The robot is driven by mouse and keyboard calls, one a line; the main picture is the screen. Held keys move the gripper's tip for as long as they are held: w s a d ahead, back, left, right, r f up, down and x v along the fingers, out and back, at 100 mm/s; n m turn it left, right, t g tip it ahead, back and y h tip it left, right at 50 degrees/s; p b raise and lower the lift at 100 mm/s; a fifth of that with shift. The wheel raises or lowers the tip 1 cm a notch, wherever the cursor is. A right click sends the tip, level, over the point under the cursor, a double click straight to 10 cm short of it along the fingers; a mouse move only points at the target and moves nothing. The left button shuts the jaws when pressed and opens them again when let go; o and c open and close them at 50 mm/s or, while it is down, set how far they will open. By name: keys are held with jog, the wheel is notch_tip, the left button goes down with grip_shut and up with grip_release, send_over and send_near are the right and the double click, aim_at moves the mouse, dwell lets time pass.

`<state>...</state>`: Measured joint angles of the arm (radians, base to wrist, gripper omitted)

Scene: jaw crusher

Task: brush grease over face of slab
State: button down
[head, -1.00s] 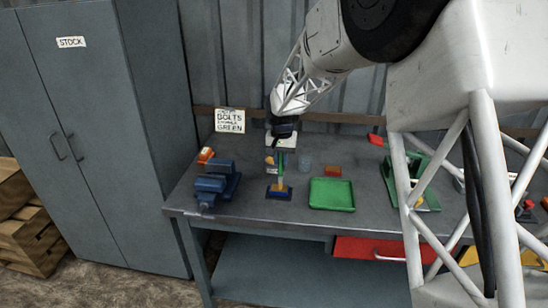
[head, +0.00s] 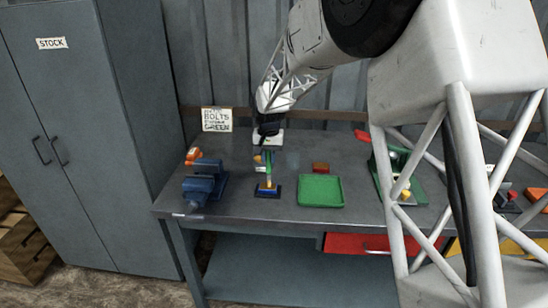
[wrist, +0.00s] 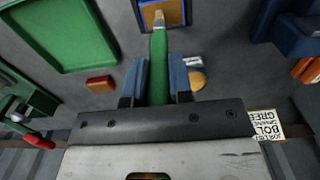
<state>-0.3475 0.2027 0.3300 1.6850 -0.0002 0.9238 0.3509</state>
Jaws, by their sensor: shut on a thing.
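My gripper (wrist: 159,85) is shut on the green handle of a brush (wrist: 159,60), which points away from the wrist. In the head view, my gripper (head: 268,146) holds the brush (head: 268,166) roughly upright, bristle end down. The pale brush end is over a small slab (wrist: 174,12) with a blue border, at the top edge of the wrist view. In the head view the slab (head: 275,191) is on the bench, mostly below the brush. I cannot tell whether the bristles touch its face. No grease is clearly visible on it.
A blue vise (head: 203,184) stands to the left, with an orange block (head: 192,156) behind it. A green tray (head: 321,190) lies to the right, with an orange-red block (head: 320,167) behind it. A small orange-yellow rounded thing (wrist: 197,81) is beside the gripper.

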jog(key=a+r, duration=0.4)
jog(key=r, duration=0.4)
dwell(0.6)
jog(key=shift+f, duration=0.1)
dwell(1.2)
jog(key=shift+f, duration=3.35)
jog(key=shift+d+f, duration=0.65)
jog(key=shift+d, duration=3)
jog(key=shift+a, duration=3.75)
notch_tip(320, 180, up, 8)
jog(key=shift+d, duration=0.15)
jog(key=shift+f, duration=0.1)
